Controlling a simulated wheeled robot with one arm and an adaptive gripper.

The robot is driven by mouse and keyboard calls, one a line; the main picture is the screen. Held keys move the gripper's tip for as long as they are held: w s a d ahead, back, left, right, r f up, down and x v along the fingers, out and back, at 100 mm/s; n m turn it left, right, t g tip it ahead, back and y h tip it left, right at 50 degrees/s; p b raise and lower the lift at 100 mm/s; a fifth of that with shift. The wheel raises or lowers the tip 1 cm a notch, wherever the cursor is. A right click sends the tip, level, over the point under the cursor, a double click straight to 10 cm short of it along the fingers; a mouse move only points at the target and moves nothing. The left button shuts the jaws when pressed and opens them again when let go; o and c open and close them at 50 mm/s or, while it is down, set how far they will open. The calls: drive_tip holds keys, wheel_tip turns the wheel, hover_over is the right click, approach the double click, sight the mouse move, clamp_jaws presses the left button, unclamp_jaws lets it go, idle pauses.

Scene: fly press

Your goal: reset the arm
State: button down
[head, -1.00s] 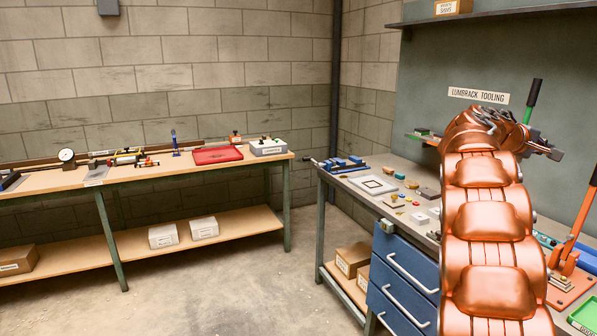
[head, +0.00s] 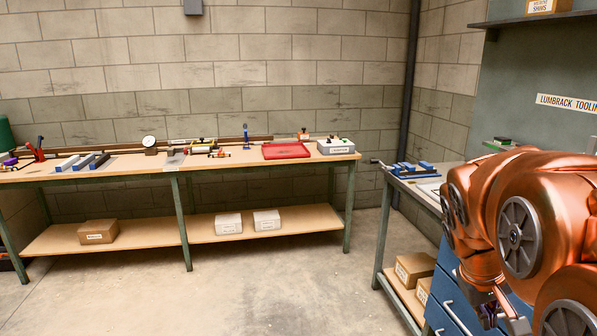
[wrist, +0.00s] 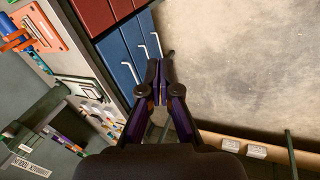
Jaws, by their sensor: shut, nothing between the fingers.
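My copper arm is folded at the right of the head view, in front of the grey bench (head: 400,183). My gripper (wrist: 160,68) shows in the wrist view with its two dark fingers together and nothing between them. It hangs over the bench front, by the blue drawers (wrist: 128,48) and the bare concrete floor (wrist: 235,60).
The long wooden bench (head: 115,166) stands along the back wall with a red tray (head: 286,151) and several tools. Cardboard boxes (head: 412,268) sit on the grey bench's lower shelf. The floor (head: 270,290) between the benches is clear.

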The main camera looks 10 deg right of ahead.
drive_tip(key=s+a+f+g+y, duration=0.1)
drive_tip(key=s+a+f, duration=0.3)
drive_tip(key=s+a, duration=0.5)
drive_tip(key=s+a+f+n+g+y, duration=0.1)
drive_tip(key=s+a+f+y, duration=0.2)
drive_tip(key=s+a+f, duration=0.2)
drive_tip(key=s+a, duration=0.3)
drive_tip(key=a, duration=0.2)
drive_tip(key=shift+s+a+y, duration=0.15)
drive_tip(key=shift+s+y, duration=0.15)
drive_tip(key=shift+s, duration=0.05)
